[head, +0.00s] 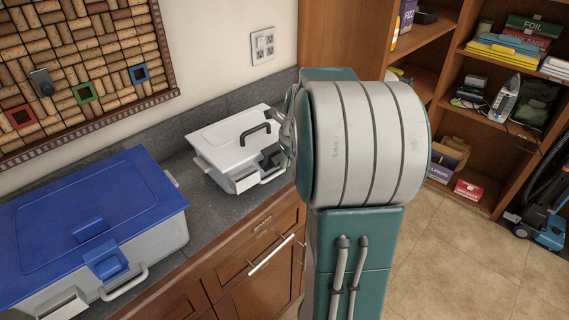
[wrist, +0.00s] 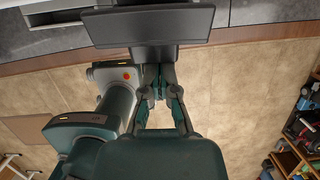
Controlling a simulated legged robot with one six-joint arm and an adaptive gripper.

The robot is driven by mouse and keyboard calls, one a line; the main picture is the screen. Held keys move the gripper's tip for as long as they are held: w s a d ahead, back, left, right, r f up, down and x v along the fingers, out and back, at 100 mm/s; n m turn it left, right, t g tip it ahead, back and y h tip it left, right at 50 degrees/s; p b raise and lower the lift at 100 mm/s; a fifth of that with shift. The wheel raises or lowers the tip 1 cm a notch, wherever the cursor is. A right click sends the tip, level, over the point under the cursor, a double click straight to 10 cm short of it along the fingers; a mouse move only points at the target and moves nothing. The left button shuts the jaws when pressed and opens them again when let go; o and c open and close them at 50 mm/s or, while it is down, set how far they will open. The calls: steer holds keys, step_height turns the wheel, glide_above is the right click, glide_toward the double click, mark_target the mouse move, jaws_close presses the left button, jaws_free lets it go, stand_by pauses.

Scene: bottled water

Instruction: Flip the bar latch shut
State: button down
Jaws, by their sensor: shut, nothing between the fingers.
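A white box (head: 215,165) with a pale lid stands on the counter in the head view. A dark latch (head: 270,158) is at its front edge, beside my arm, partly hard to make out. In the wrist view a wide dark bar (wrist: 150,26), apparently this latch, lies just beyond my gripper (wrist: 158,82). My gripper is shut and empty, its fingertips close under the bar; I cannot tell whether they touch. In the head view my arm hides most of the gripper.
A larger box with a blue lid (head: 85,215) and blue latch (head: 105,262) stands left on the grey counter (head: 190,190). The white box lid has a black handle (head: 257,131). Wooden drawers (head: 250,255) are below.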

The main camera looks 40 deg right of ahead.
steer(key=shift+w+r, duration=0.2)
steer(key=shift+r, duration=0.1)
steer(key=shift+r, duration=0.7)
steer(key=v, duration=1.2)
steer(key=shift+f, duration=0.1)
